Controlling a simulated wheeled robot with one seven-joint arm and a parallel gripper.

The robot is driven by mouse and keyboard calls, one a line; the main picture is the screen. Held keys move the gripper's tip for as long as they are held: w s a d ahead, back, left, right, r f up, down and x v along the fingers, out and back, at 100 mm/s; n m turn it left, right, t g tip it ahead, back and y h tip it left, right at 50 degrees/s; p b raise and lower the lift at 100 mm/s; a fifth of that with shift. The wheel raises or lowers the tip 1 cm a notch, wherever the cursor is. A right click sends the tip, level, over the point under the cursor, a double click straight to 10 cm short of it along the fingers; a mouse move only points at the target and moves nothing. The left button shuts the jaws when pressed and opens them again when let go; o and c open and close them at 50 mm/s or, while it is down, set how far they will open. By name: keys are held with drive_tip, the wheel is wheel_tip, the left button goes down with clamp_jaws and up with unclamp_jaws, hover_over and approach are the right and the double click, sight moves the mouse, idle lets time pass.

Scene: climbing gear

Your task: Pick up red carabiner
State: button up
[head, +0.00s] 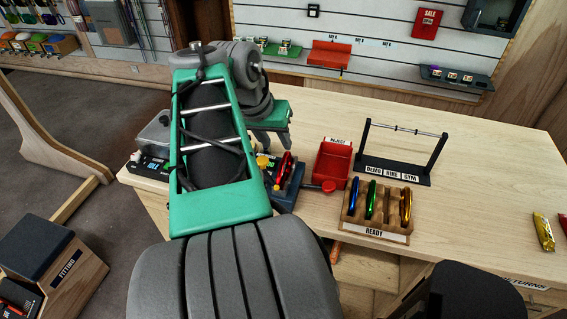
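A red item that looks like the red carabiner (285,166) stands in a dark blue fixture (287,198) with a yellow knob, just right of my green forearm. Its lower part and much of the fixture are hidden by my arm. My gripper (272,141) hangs just above and behind the fixture, close to the red item. Its fingers are small and partly covered, so I cannot tell whether they are open or touch anything.
A wooden READY rack (376,215) holds several coloured carabiners. A red REJECT tray (332,164) and a black stand (402,158) are behind it. A grey device (153,143) is left of my arm.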

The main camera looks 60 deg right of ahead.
sight(283, 159)
drive_tip(key=x, duration=0.3)
drive_tip(key=p+x, duration=0.1)
drive_tip(key=x, duration=0.6)
drive_tip(key=shift+w+a+f, duration=0.15)
drive_tip(key=shift+f, duration=0.25)
clamp_jaws()
idle(0.7)
